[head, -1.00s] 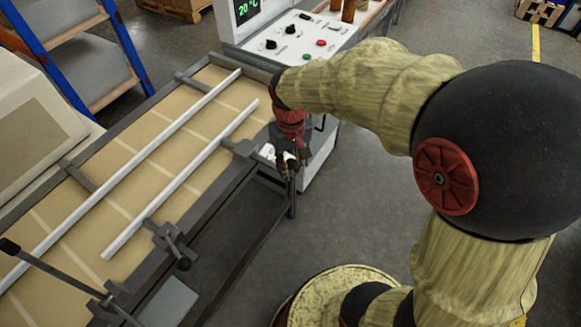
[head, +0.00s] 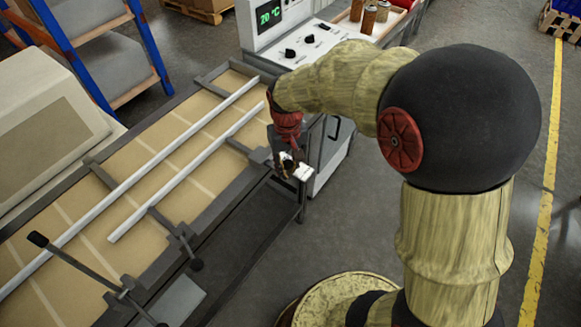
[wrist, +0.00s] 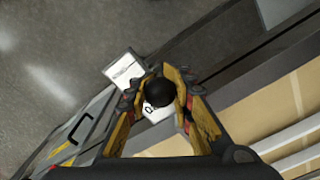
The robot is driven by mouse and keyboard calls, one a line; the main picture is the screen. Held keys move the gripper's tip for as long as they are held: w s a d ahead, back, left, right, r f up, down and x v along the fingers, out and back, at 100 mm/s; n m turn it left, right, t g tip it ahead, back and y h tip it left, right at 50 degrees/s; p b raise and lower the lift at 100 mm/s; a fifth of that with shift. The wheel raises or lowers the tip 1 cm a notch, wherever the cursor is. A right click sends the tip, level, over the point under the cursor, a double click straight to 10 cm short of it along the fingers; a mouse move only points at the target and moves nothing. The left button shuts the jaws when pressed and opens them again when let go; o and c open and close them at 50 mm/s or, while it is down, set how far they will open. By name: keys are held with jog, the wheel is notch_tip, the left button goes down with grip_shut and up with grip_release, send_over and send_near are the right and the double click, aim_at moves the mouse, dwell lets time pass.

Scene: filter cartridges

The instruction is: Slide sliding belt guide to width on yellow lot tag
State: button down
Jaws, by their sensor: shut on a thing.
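The sliding belt guide (head: 185,173) is the shorter pale rail on the tan belt, nearer to me and roughly parallel to the long rail. My gripper (head: 288,166) is at the belt frame's near side, toward its far end. In the wrist view my gripper (wrist: 158,88) is shut on a round black knob (wrist: 156,91). A white piece with dark print (wrist: 156,113) shows just below the knob, partly hidden by the fingers. A white printed card (wrist: 123,69) lies beside the left finger; its writing is unreadable. I cannot make out a yellow lot tag.
The long rail (head: 130,184) runs along the belt's far side. A control cabinet (head: 300,42) is at the belt's far end. Open floor lies right of the frame.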

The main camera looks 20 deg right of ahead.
jog(key=c, duration=2)
grip_release()
jog(key=shift+s+f, duration=0.3)
jog(key=shift+f, duration=0.15)
jog(key=o, duration=0.5)
jog(key=shift+w+r, duration=0.15)
jog(key=shift+c, duration=0.2)
jog(key=shift+w+r, duration=0.1)
jog(key=shift+w+r, duration=0.1)
jog(key=shift+r, duration=0.4)
notch_tip(320, 180, up, 11)
